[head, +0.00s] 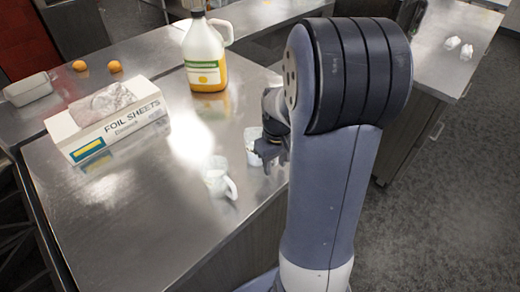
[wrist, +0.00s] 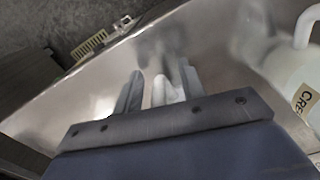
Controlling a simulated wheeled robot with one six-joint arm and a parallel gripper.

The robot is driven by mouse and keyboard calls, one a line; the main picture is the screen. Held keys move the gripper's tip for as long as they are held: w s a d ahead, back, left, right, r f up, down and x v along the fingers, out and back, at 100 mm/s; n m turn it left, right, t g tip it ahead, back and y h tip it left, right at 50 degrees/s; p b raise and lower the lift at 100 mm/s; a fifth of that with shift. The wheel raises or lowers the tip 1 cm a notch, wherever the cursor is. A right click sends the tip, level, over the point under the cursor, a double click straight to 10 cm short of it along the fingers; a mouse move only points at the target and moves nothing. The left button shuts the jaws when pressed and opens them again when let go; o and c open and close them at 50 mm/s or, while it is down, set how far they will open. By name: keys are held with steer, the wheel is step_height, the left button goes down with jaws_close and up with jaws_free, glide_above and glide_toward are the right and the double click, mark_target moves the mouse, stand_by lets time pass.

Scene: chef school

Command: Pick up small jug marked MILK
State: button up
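Two small pale jugs stand on the steel counter in the head view. One jug (head: 217,180) has its handle to the right. The other jug (head: 252,143) is farther back, right beside my gripper (head: 270,152), which partly covers it. No label on either can be read there. In the wrist view a pale jug (wrist: 285,65) at the right edge has a tag reading "CRE", cut off by the frame. My gripper also shows there (wrist: 160,88), its fingers apart with a gap between them. A whitish shape between them is unclear. No MILK label is visible.
A foil sheets box (head: 110,120) lies at the left of the counter (head: 130,215). A large orange juice bottle (head: 206,62) stands at the back. Two oranges (head: 114,66) and a white dish (head: 28,88) are behind the box. The counter's front left is clear.

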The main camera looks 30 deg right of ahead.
steer(key=shift+c, duration=0.6)
jaws_close()
